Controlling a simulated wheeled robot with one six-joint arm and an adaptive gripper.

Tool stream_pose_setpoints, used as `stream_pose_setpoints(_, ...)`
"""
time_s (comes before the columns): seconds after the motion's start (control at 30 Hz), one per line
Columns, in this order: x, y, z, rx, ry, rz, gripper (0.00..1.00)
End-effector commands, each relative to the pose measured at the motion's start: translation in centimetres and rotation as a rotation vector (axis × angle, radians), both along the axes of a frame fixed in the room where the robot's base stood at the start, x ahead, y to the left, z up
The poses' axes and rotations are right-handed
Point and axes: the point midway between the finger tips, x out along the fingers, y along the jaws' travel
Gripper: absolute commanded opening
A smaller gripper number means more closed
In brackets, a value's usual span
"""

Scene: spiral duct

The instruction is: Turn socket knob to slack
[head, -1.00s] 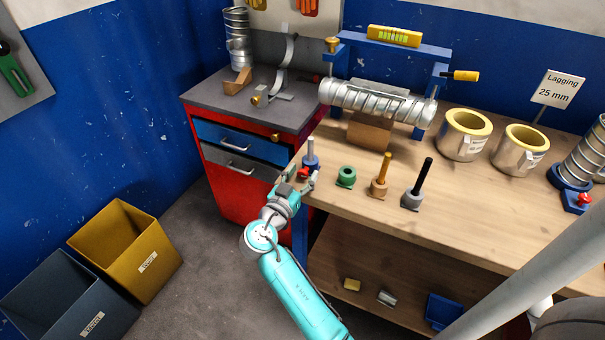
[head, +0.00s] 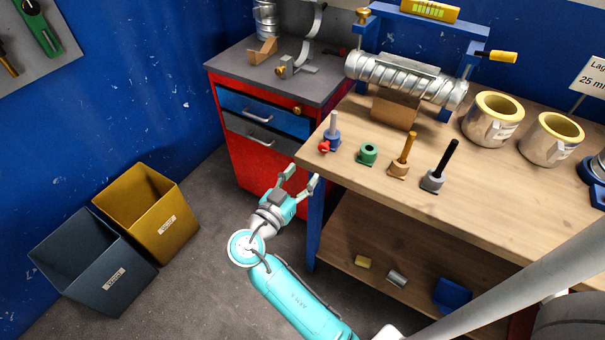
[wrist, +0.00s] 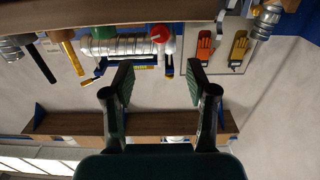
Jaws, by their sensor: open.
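A blue socket (head: 333,141) holding an upright grey post stands at the left front corner of the workbench. A red knob (head: 324,146) is on its front left side. In the wrist view, which appears upside down, the red knob (wrist: 160,33) shows ahead, above the gap between my fingers. My gripper (head: 301,178) is open and empty, off the bench's left front corner. It is apart from the knob, with its fingers pointing towards the bench side. In the wrist view my gripper (wrist: 159,82) has nothing between its fingers. I cannot read the knob's setting.
A green socket (head: 368,153), one with an orange rod (head: 402,157) and one with a black rod (head: 440,165) stand to the right. Behind them a duct (head: 405,78) lies under a blue frame. A red cabinet (head: 258,159) stands left of the bench.

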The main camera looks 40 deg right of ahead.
Motion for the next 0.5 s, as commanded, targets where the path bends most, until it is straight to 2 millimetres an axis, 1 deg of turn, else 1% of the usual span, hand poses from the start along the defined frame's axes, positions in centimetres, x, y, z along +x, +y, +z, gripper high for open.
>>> stream_pose_setpoints(0.27, 0.3, -0.1, 0.1, 0.002, -0.005, -0.001, 0.57)
stream_pose_setpoints(0.37, 0.6, -0.8, 0.1, 0.002, -0.005, -0.001, 0.57)
stream_pose_setpoints(0.5, 1.2, -2.8, 0.1, 0.002, -0.005, -0.003, 0.57)
